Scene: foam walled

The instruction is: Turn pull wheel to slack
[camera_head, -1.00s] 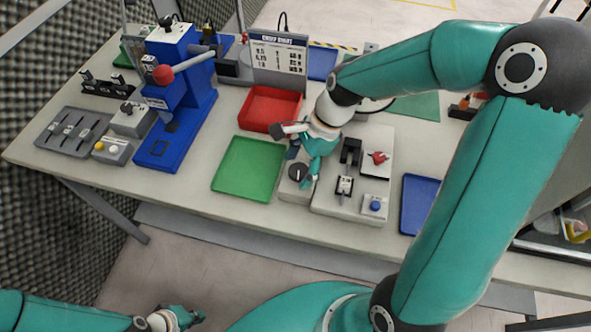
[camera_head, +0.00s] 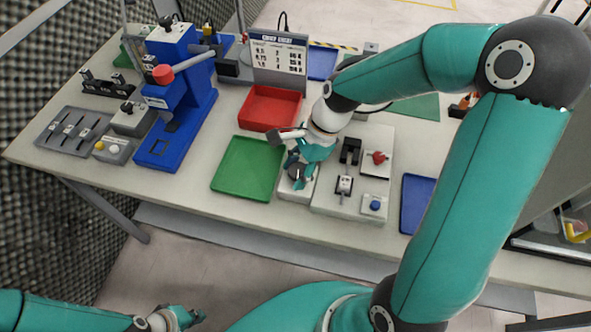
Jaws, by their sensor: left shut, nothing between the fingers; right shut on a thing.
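A small pale box (camera_head: 292,190) stands on the bench between the green tray and a grey panel. A dark round knob on its top, which looks like the pull wheel (camera_head: 294,171), is partly hidden by my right gripper. My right gripper (camera_head: 299,174) reaches down over this knob from the upper right, with its fingers closed around it. My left gripper (camera_head: 188,318) is low in the view, in front of the bench and away from everything on it. It is shut and empty. Any slack or tension marking is too small to read.
A green tray (camera_head: 246,168) lies left of the box and a red tray (camera_head: 268,107) behind it. The grey panel (camera_head: 332,202) on the right carries a red knob (camera_head: 379,157) and a blue button (camera_head: 375,204). A blue press (camera_head: 178,110) stands further left.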

